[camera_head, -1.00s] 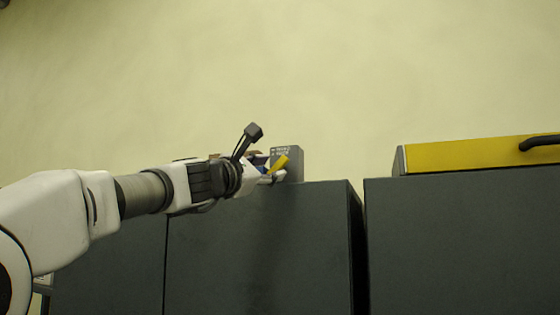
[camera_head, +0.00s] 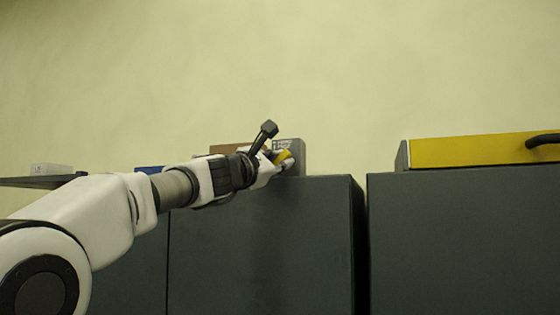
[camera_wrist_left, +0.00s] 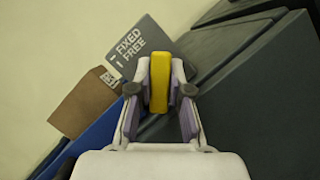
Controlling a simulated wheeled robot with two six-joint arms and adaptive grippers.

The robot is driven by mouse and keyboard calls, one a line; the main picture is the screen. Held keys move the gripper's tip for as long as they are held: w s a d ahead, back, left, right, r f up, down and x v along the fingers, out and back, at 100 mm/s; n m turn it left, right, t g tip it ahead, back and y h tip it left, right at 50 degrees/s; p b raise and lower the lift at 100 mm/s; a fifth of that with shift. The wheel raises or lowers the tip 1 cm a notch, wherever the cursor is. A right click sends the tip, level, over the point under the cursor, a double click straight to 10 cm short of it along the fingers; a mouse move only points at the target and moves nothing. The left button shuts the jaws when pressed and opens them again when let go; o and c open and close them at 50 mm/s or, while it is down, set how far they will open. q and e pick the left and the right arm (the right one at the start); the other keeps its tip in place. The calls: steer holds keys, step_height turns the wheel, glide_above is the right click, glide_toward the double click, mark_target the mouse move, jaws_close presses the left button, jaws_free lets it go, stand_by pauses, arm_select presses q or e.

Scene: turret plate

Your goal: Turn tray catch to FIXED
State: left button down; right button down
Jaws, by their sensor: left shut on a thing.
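The tray catch is a yellow lever (camera_wrist_left: 160,84) at a grey plate (camera_wrist_left: 139,48) printed FIXED and FREE. In the head view the plate (camera_head: 299,152) stands on top of a dark cabinet, and the yellow lever (camera_head: 283,157) is tilted in front of it. My left gripper (camera_head: 282,162) reaches in from the left and is shut on the lever. In the left wrist view the gripper fingers (camera_wrist_left: 160,75) lie on both sides of the lever. Which mark the lever points to cannot be told. My right gripper is not in view.
Dark cabinets (camera_head: 262,245) fill the lower part, with a narrow gap between two. A yellow box (camera_head: 470,151) with a black handle sits at right. A brown box (camera_wrist_left: 84,104) and a blue thing (camera_wrist_left: 92,140) lie beside the plate. A small white box (camera_head: 50,169) is far left.

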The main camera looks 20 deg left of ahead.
arm_select(q)
steer(key=m+g+p, duration=0.1)
steer(key=m, duration=0.2)
steer(key=m+g+h+p, duration=0.1)
steer(key=m+p, duration=0.1)
steer(key=shift+r+m, duration=0.15)
steer(key=shift+m, duration=0.25)
steer(key=m+g+p, duration=0.1)
steer(key=m+p, duration=0.1)
steer(key=m, duration=0.2)
steer(key=shift+g+p, duration=0.4)
steer(key=c, duration=1.1)
jaws_free()
steer(key=shift+f, duration=0.2)
steer(key=shift+w, duration=0.1)
steer(key=shift+f, duration=0.1)
